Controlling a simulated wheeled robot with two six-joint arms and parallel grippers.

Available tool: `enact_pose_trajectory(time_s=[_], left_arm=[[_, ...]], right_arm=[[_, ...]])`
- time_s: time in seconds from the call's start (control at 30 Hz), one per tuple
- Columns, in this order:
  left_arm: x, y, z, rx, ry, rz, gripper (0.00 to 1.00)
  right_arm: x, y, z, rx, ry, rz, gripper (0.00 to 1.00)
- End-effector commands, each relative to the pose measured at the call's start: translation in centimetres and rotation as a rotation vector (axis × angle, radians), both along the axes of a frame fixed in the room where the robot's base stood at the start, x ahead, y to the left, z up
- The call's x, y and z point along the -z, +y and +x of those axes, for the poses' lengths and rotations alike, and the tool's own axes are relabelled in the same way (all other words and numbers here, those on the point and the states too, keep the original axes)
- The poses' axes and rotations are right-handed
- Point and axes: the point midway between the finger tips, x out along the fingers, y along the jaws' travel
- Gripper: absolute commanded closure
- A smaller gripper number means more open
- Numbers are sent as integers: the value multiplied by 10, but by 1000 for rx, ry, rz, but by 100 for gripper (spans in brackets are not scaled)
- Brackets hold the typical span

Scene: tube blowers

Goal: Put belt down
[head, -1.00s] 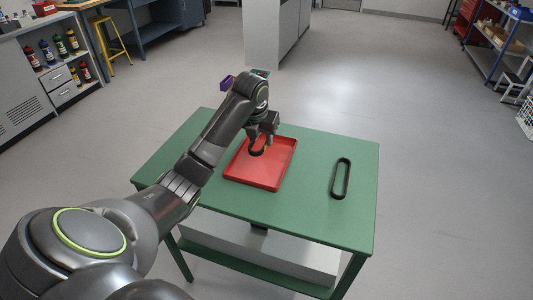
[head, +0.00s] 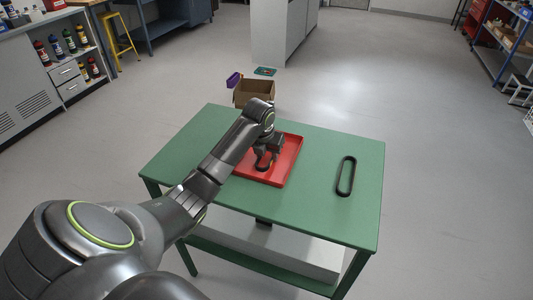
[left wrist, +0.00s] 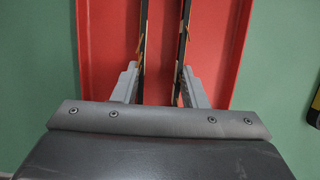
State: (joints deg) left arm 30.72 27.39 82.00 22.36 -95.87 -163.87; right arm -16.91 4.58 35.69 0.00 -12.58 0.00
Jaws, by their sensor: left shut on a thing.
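My left gripper (head: 265,163) is low over the red tray (head: 291,160) on the green table. It is shut on a black belt (head: 261,168), of which only a small part shows below the fingers in the head view. In the left wrist view, two dark strips of the belt (left wrist: 143,50) run away between the grey fingers (left wrist: 160,90), over the red tray floor. I cannot tell whether the belt touches the tray. A second black belt (head: 346,176), a long oval loop, lies on the table right of the tray. My right gripper is not in view.
The green table (head: 310,215) has free room around the tray and the second belt. An open cardboard box (head: 255,94) and a purple bin (head: 233,79) are on the floor beyond the table. A cabinet with bottles (head: 65,60) stands at the far left.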

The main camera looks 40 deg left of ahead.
Motion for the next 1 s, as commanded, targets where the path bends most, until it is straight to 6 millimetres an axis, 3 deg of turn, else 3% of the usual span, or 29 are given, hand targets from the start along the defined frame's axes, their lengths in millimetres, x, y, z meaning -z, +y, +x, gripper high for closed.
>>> enact_pose_trajectory(time_s=[0.03,0.37,0.4,0.53,0.83,1.0], left_arm=[[10,-1,-4,-2,19,-5,83],[20,-2,-6,-1,25,-11,83],[21,-2,-6,-1,26,-11,57],[21,-3,-6,0,27,-12,40],[18,-3,-6,0,27,-13,39],[-6,-3,-9,0,22,-11,39]], right_arm=[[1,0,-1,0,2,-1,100],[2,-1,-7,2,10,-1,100],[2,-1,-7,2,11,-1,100],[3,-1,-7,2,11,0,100],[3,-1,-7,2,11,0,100],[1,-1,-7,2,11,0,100]])
